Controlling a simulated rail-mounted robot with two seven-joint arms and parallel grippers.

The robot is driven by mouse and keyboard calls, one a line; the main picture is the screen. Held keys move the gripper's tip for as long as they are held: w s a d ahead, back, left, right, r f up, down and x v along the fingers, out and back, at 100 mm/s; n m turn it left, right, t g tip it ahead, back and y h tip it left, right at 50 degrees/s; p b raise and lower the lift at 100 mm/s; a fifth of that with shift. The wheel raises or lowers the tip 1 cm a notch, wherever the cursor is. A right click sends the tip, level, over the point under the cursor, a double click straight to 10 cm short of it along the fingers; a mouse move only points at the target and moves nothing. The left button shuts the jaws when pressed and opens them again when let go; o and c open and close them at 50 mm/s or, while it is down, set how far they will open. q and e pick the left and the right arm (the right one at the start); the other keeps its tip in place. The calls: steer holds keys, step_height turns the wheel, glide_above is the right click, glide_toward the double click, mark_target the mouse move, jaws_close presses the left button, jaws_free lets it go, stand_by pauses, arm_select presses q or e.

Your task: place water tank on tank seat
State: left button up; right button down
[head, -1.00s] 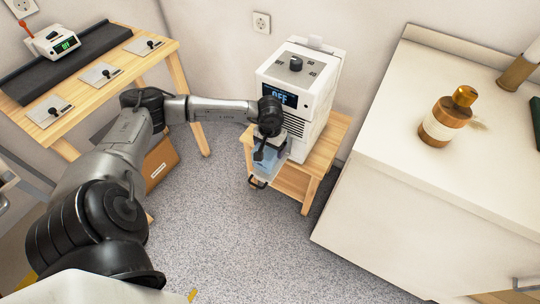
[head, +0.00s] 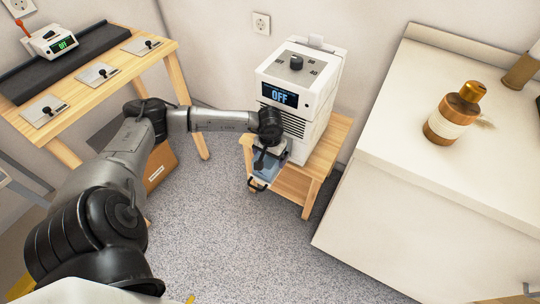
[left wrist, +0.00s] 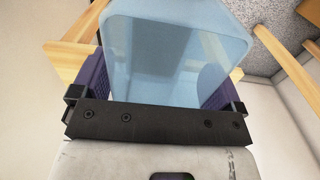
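The water tank is a translucent blue box with a black handle; it shows in the head view (head: 267,171) at the front of a white machine, and in the left wrist view (left wrist: 175,45). My left gripper (head: 263,160) is shut on it; in the left wrist view the purple finger pads (left wrist: 157,85) lie on both sides of the tank. The white machine (head: 305,90) stands on a small wooden table and its display reads OFF. The tank seat, at the machine's lower front, is mostly hidden behind my wrist and the tank. My right gripper is not in view.
The small wooden table (head: 325,160) has a lower shelf. A white counter (head: 420,170) with an amber bottle (head: 455,112) stands at right. A wooden workbench (head: 100,75) stands at left, with a cardboard box (head: 160,168) beside it. Grey floor in front is clear.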

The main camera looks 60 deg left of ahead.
mark_target(270, 166)
arm_select(q)
steer(key=shift+o, duration=0.5)
steer(key=shift+r, duration=0.15)
steer(key=shift+r+p, duration=0.5)
steer(key=shift+r, duration=0.15)
step_height(270, 166, up, 11)
steer(key=p, duration=0.5)
steer(key=shift+f, duration=0.1)
